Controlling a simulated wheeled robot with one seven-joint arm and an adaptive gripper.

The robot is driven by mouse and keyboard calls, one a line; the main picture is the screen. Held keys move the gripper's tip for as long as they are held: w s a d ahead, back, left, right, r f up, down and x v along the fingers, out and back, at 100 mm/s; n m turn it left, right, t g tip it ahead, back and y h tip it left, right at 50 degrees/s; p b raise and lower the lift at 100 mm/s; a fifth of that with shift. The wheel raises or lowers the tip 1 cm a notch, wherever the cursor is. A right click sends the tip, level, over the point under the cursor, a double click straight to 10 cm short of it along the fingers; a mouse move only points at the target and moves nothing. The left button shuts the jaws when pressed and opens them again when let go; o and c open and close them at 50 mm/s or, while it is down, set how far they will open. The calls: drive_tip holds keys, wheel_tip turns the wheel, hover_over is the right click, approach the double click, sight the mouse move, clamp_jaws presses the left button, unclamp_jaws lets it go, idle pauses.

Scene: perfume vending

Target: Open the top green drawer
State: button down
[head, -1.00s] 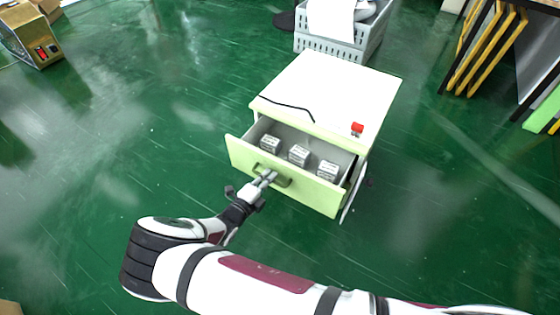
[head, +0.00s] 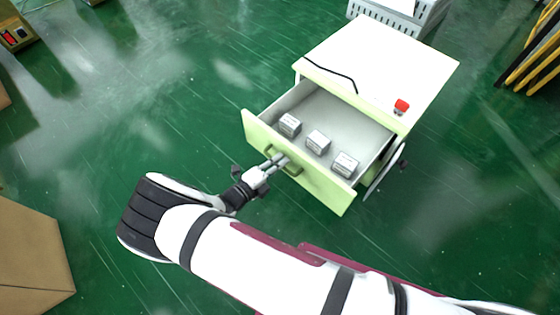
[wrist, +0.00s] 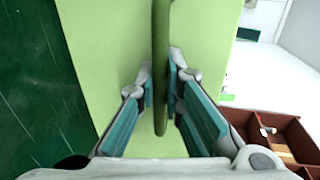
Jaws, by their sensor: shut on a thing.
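The green-fronted top drawer (head: 315,185) of a white cabinet (head: 385,60) is pulled well out in the head view. Its grey inside shows, with three small boxes standing in a row near the front: left (head: 290,125), middle (head: 318,142) and right (head: 345,163). My gripper (head: 276,163) is at the drawer's front, shut on the green handle (head: 292,170). In the wrist view my gripper's fingers (wrist: 160,92) lie on both sides of the handle bar (wrist: 160,45), in front of the pale green drawer face (wrist: 105,50).
A red button (head: 401,106) and a black cable (head: 330,72) are on the cabinet top. A grey crate (head: 425,18) stands behind. A cardboard box (head: 30,255) is at lower left. Green floor lies free left of the cabinet.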

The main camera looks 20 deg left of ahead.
drive_tip(key=c, duration=2)
unclamp_jaws()
drive_tip(key=shift+o, duration=0.2)
drive_tip(key=v, duration=0.7)
drive_tip(key=shift+s, duration=0.3)
